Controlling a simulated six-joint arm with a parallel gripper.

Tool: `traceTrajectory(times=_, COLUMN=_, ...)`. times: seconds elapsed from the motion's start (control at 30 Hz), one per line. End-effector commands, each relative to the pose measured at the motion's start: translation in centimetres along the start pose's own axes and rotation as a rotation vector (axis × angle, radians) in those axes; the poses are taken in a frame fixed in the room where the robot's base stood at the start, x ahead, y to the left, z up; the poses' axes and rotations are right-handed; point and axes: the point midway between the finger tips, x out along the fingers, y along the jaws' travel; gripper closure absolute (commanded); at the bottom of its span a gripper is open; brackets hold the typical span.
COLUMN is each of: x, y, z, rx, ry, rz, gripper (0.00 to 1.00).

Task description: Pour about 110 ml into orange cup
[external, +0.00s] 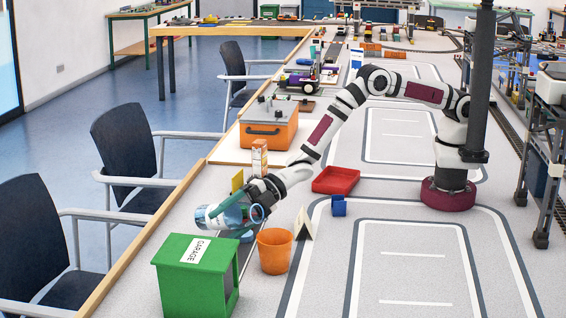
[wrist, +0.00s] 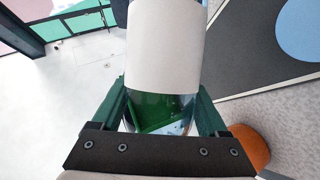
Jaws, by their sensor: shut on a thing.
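My gripper (external: 222,211) has green fingers and is shut on a clear container (external: 202,217) with a white label. It holds the container above the table, left of and above the orange cup (external: 274,251). In the wrist view the container (wrist: 165,45) lies between the two fingers (wrist: 160,108), and its pale label hides much of it. The orange cup stands upright on the table; part of it shows at the lower right of the wrist view (wrist: 250,145). Its inside is mostly hidden, so I cannot tell its fill. I cannot see a stream or a clear liquid level.
A green garage (external: 196,275) stands just in front of the container. An orange box (external: 268,133) stands farther back. The marked table at right is clear.

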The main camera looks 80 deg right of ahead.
Motion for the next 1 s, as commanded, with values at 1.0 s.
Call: traceTrajectory(times=1.0, x=-0.4, y=0.0, z=-1.0, rx=0.27, ry=0.081, rz=-0.112, gripper=0.95)
